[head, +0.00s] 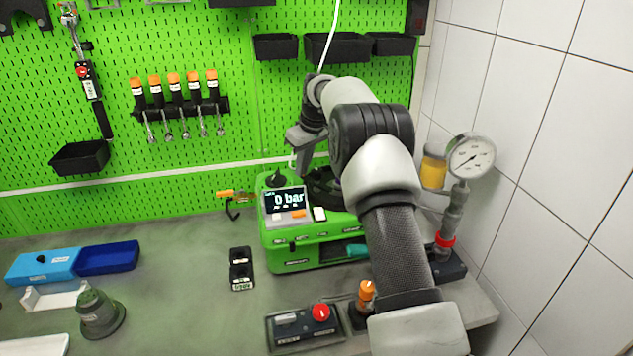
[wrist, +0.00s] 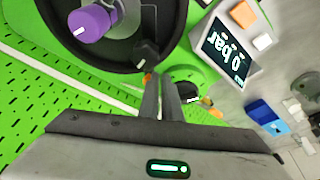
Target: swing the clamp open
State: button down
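A clamp with an orange handle and a dark hook (head: 232,200) is at the left side of the green pump unit (head: 290,252), near the pegboard. In the wrist view a small orange part (wrist: 147,78) shows beside the left fingertip; I cannot tell whether it is the clamp's handle. My gripper (head: 293,163) is above the back of the pump unit, to the right of the clamp and apart from it in the head view. In the wrist view its two fingers (wrist: 160,80) are close together with a thin gap, and nothing is seen held.
A display reading 0 bar (head: 284,198) faces front on the unit. A purple knob (wrist: 88,24) and a black knob (wrist: 147,52) are close to the fingers. A pressure gauge (head: 470,157) stands right of my arm. Bench left of the unit is partly free.

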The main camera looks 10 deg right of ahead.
jog(key=shift+w+a+f, duration=0.35)
jog(key=shift+w, duration=0.3)
jog(key=shift+w+a+f, duration=0.2)
jog(key=shift+w+f, duration=0.15)
jog(key=shift+w, duration=0.3)
jog(key=shift+s+d+r, duration=0.3)
jog(key=shift+d+r, duration=0.05)
jog(key=shift+w+d+f, duration=0.1)
jog(key=shift+w+d, duration=0.3)
jog(key=shift+d, duration=0.25)
jog(key=shift+a+r, duration=0.1)
jog(key=shift+r, duration=0.1)
jog(key=shift+s+a+r, duration=0.15)
jog(key=shift+a+r, duration=0.05)
jog(key=shift+r, duration=0.2)
